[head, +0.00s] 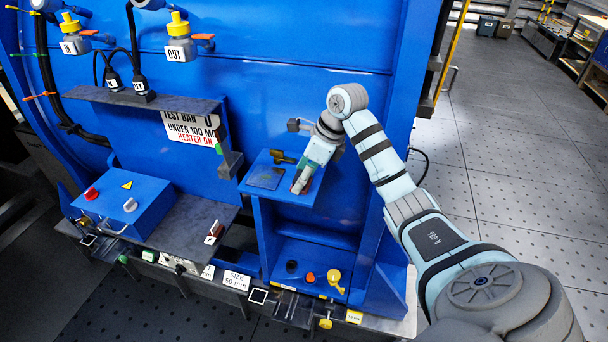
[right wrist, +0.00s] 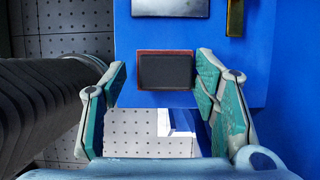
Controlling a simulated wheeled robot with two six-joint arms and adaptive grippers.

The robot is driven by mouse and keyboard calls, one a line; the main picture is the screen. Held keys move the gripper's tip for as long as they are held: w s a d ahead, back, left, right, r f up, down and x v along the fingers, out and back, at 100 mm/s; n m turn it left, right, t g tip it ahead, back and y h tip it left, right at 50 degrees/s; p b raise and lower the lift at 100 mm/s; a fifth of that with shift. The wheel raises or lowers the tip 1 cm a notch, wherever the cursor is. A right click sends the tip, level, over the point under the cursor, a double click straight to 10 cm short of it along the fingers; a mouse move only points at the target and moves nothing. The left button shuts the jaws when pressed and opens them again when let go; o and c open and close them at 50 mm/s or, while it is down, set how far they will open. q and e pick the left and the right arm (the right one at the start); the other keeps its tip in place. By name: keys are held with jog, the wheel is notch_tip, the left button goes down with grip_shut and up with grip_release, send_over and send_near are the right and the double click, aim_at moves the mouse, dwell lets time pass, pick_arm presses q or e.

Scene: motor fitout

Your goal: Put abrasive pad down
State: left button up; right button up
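The abrasive pad (right wrist: 165,70), dark grey with a reddish-brown border, lies flat on the blue shelf (right wrist: 125,55) near its edge in the right wrist view. In the head view the shelf (head: 290,195) juts from the blue machine, and my gripper mostly hides the pad. My right gripper (head: 301,184) is low over the shelf. In the right wrist view its green-padded fingers (right wrist: 160,80) are spread either side of the pad. A gap shows at the left finger; the right fingertip is close to the pad's edge, contact unclear. My left gripper is not in view.
A dark square plate (head: 265,178) and a dark brass-toned fitting (head: 283,157) lie on the shelf beside the gripper. A blue control box (head: 125,205) with knobs stands left. Yellow-topped valves (head: 180,45) stick out above. Open floor lies right.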

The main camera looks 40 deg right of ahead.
jog(key=shift+w, duration=0.1)
jog(key=shift+r, duration=0.3)
jog(key=v, duration=0.5)
jog(key=shift+d+r+p, duration=0.1)
jog(key=shift+r+p, duration=0.25)
jog(key=shift+p, duration=0.05)
jog(key=p+v, duration=0.4)
jog(key=v, duration=0.2)
jog(key=shift+s, duration=0.3)
jog(key=shift+w, duration=0.1)
